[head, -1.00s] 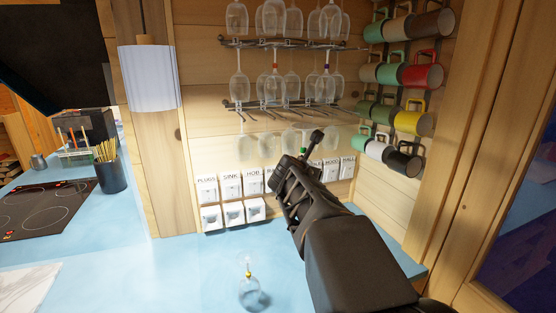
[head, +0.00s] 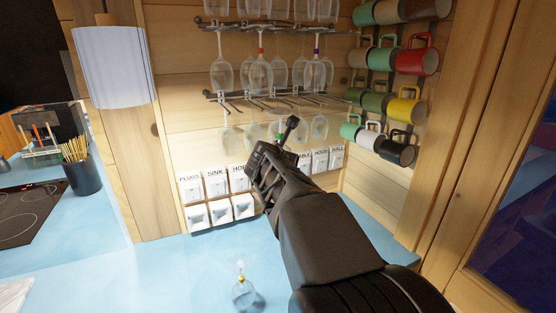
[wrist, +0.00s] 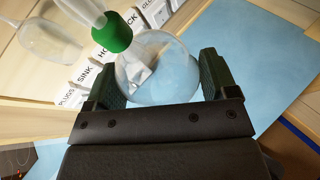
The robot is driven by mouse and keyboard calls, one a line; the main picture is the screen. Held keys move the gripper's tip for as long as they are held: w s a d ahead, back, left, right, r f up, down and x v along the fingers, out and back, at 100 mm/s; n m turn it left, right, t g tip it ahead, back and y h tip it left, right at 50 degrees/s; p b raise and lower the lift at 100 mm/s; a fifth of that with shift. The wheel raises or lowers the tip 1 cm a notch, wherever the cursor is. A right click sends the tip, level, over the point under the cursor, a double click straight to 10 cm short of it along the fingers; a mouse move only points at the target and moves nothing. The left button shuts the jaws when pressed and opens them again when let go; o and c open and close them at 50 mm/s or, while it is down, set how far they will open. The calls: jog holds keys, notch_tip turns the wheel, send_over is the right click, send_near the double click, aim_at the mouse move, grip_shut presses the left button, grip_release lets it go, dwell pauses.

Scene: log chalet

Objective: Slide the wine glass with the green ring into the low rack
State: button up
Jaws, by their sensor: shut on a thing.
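My gripper (wrist: 160,80) is shut on the bowl of a clear wine glass (wrist: 158,65), one jaw on each side. Its green ring (wrist: 112,32) sits above the bowl, on the stem, in the wrist view. In the head view my gripper (head: 262,165) is in front of the wall, with the green ring (head: 280,127) small beside it, below the low rack (head: 215,96). My arm partly hides the held glass there. Clear glasses (head: 228,137) hang bowl-down from the low rack. Whether the held stem is between its rails cannot be told.
Another clear glass (wrist: 45,45) hangs close to the held one. An upper rack (head: 215,24) holds more glasses. Mugs (head: 405,105) hang at the right; labelled switches (head: 215,185) line the wall below. A yellow-ringed glass (head: 242,290) stands on the blue counter.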

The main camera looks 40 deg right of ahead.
jog(key=shift+w+a+r, duration=0.15)
jog(key=shift+w+a, duration=0.05)
jog(key=shift+w, duration=0.2)
jog(key=shift+w+d, duration=0.5)
jog(key=shift+w, duration=0.85)
jog(key=w+d+p, duration=0.2)
jog(key=w+p, duration=0.1)
jog(key=w, duration=0.7)
jog(key=shift+d+f, duration=0.25)
jog(key=shift+d, duration=0.1)
dwell(0.6)
jog(key=o, duration=0.7)
jog(key=shift+s+a+r, duration=0.2)
jog(key=shift+a, duration=0.15)
dwell(1.0)
